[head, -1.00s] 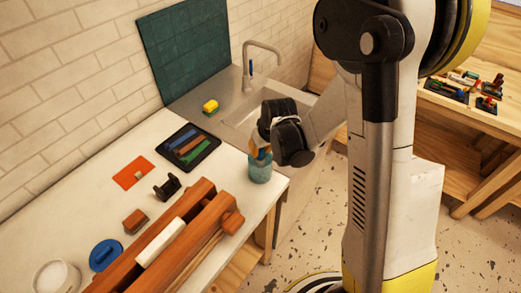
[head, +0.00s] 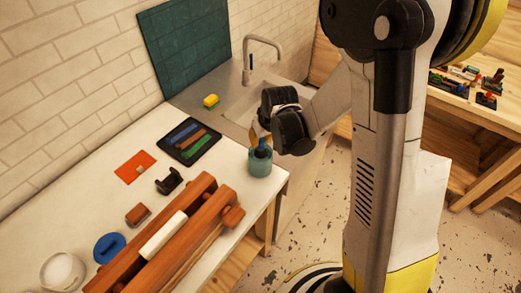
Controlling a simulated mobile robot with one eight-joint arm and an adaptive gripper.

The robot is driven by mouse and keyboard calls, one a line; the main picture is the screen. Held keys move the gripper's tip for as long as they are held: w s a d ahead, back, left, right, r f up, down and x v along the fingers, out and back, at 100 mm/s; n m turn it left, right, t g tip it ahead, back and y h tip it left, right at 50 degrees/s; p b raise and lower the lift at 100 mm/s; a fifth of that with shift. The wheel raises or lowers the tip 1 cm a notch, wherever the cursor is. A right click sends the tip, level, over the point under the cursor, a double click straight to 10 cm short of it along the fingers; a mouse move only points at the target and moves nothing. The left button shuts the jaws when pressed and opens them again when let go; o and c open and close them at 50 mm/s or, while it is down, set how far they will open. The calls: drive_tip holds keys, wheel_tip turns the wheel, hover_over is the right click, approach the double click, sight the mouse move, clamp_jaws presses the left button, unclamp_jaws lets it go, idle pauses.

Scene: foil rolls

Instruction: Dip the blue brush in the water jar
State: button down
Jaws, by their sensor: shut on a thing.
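The water jar (head: 260,166) is a teal, open-topped vessel standing near the right front corner of the white counter. My gripper (head: 260,137) is just above the jar's mouth, coming in from the right. It is shut on the blue brush (head: 262,148), a small dark-blue piece that shows at the mouth. The brush's lower end is hidden by the jar wall, so I cannot tell how deep it reaches. A tan piece shows beside the brush at the fingertips. My gripper's dark body hides part of the grasp.
A black tray (head: 188,155) with blue, brown and green bars lies left of the jar. The counter edge is close to the jar.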

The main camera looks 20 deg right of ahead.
drive_tip(key=shift+r+p, duration=1.45)
drive_tip(key=shift+r, duration=1.1)
drive_tip(key=shift+r+p, duration=1.3)
drive_tip(key=shift+r, duration=0.75)
drive_tip(key=shift+f, duration=0.1)
